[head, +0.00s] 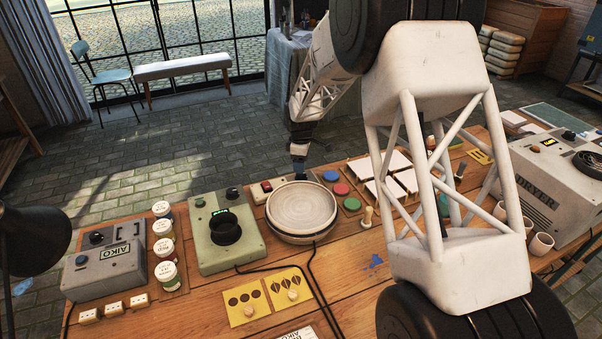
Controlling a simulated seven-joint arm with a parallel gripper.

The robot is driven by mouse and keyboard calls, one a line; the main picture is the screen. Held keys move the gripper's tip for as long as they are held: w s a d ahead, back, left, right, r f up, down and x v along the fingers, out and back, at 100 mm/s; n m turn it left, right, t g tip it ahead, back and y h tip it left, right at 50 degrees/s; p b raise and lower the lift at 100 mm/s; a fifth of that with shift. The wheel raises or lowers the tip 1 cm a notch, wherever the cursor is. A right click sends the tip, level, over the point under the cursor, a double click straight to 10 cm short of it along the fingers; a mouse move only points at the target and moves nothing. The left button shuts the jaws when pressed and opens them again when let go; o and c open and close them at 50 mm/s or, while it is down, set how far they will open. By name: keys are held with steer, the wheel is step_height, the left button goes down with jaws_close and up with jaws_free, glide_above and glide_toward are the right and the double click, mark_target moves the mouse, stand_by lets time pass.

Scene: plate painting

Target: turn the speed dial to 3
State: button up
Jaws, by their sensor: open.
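A green control box (204,257) stands left of the turntable (301,208). It has a large black round part (225,231), a small lit display and a small dark knob (232,193) at its back right corner. A small box with a red switch (267,186) sits behind the turntable. I cannot tell which of these is the speed dial, and no numbers can be read. My gripper (298,166) points down just behind the turntable, near the small red-switch box. It is open, with nothing visible between its fingers. The fingertips are small and partly unclear.
A grey AIKO box (104,268) and several lidded jars (164,247) stand at left. Yellow cards (246,307) and black cables lie in front. Coloured discs (331,176) and white tiles (392,187) lie right of the turntable. A dryer (545,190) stands far right. My arm hides the right-middle table.

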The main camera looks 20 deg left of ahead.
mark_target(301, 176)
steer(key=shift+f, duration=2.45)
steer(key=c, duration=0.9)
